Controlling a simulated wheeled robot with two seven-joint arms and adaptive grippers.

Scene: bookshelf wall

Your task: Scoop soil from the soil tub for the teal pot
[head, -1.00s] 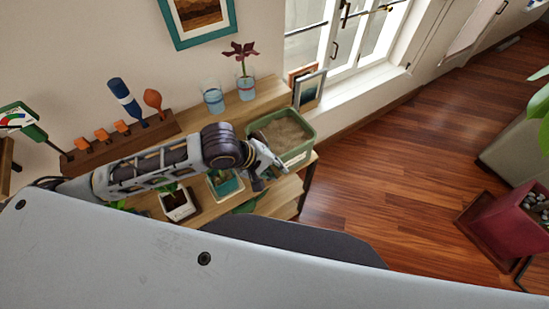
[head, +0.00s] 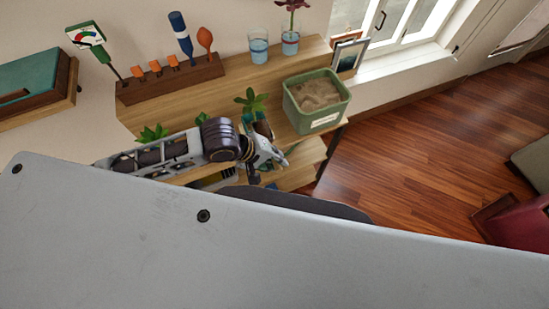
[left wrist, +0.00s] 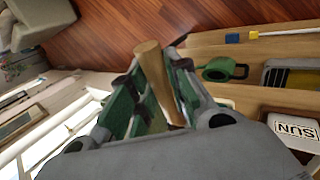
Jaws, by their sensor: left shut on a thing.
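The soil tub (head: 315,118) is a green, squarish tub with a pale label, filled with light brown soil (head: 318,93). It stands at the right end of the wooden shelf top in the head view. My left gripper (head: 272,160) is below and left of the tub, apart from it. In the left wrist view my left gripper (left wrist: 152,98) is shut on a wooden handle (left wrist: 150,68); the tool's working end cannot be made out. A teal patch (head: 263,126) behind the gripper may be the teal pot, mostly hidden. My right gripper is not in view.
A tool rack (head: 170,80) and two glasses (head: 258,46) stand behind on the shelf. Leafy plants (head: 251,100) rise beside my arm. Open floor lies right of the shelf.

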